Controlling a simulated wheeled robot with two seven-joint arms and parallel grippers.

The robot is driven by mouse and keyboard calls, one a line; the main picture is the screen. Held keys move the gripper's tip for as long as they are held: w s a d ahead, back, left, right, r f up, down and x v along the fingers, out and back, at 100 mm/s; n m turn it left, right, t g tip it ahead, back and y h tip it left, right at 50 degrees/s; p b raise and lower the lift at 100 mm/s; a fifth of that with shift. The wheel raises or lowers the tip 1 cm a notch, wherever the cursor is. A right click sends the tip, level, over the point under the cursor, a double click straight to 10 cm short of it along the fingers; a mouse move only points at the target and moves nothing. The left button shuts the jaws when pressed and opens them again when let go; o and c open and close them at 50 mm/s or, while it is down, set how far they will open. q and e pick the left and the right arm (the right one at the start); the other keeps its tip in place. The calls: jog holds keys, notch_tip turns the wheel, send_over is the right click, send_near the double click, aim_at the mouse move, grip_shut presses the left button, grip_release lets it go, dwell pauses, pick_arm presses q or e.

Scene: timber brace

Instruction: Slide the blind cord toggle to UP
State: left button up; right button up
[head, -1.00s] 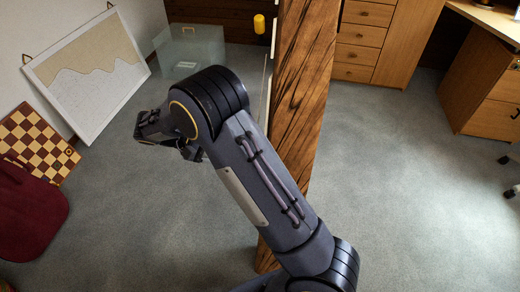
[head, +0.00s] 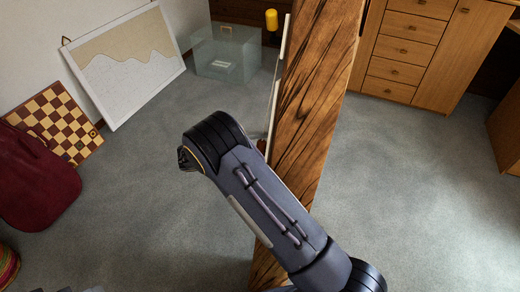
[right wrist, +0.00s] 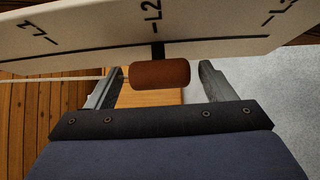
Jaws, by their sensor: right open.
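In the right wrist view a red-brown cylindrical toggle (right wrist: 160,74) sits on a thin pale cord (right wrist: 60,79) that runs off to the left. It lies beside the L2 mark on a white marked strip (right wrist: 100,30). My right gripper (right wrist: 160,70) is open, with one finger on each side of the toggle; I cannot tell whether they touch it. In the head view my right gripper (head: 187,160) is mostly hidden behind its wrist, left of a timber post (head: 318,90).
A glass tank (head: 225,55), a framed board (head: 125,65), a chessboard (head: 62,122) and a dark red chair or bag (head: 35,180) stand at the left. A yellow object (head: 271,19) is near the post top. Wooden drawers (head: 400,50) stand behind. Grey floor is clear at right.

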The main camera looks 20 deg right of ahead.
jog(key=shift+d, duration=0.35)
jog(key=c, duration=1.4)
jog(key=w+d+r+p, duration=0.1)
jog(key=r+p, duration=0.2)
jog(key=r, duration=0.3)
jog(key=w+d+r+p, duration=0.1)
jog(key=r+p, duration=0.2)
jog(key=r, duration=0.3)
jog(key=w+d+r+p, duration=0.1)
jog(key=d+r+p, duration=0.1)
jog(key=r, duration=0.4)
jog(key=shift+w+p, duration=0.25)
jog(key=shift+p, duration=0.3)
jog(key=shift+w+d+r+p, duration=0.15)
jog(key=shift+r, duration=0.25)
jog(key=shift+w+d+r+p, duration=0.1)
jog(key=shift+r+p, duration=0.05)
jog(key=shift+r, duration=0.35)
jog(key=o, duration=1.2)
jog(key=shift+c, duration=0.2)
jog(key=shift+o, duration=1.2)
